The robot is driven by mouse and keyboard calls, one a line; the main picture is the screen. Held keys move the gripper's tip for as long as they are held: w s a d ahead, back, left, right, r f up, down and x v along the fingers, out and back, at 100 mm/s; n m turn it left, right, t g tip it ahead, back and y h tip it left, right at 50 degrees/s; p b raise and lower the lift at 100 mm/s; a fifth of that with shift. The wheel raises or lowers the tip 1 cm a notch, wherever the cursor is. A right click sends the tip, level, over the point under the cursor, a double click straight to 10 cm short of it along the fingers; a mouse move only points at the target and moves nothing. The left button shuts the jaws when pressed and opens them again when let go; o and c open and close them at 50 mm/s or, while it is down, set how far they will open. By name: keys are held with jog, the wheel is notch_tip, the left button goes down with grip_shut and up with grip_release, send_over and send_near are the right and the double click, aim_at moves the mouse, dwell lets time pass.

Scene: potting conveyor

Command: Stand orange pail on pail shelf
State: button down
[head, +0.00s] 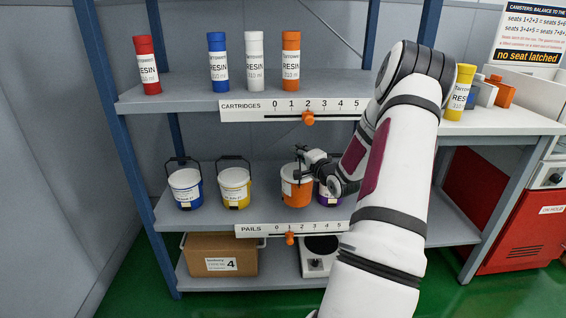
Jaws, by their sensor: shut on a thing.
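The orange pail (296,193) is upright at the pail shelf (240,222), right of the yellow pail. Its base is about level with the other pails' bases; I cannot tell whether it rests on the shelf or hangs just above it. My gripper (302,160) is at the top of the orange pail and shut on it. The fingers cover part of the pail's top, so the exact grip on rim or handle is unclear.
A blue pail (186,190) and a yellow pail (235,188) stand to the left. A purple pail (330,195) is close on the right, partly behind my arm. The cartridge shelf (180,95) is above. A cardboard box (218,254) and a scale (318,256) are below.

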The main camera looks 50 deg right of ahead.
jog(key=w+f+b, duration=0.3)
jog(key=w, duration=0.4)
jog(key=shift+d+f+b, duration=0.35)
jog(key=shift+f, duration=0.2)
dwell(0.3)
jog(key=c, duration=1.6)
grip_release()
jog(key=shift+s+f, duration=0.1)
jog(key=shift+c, duration=0.2)
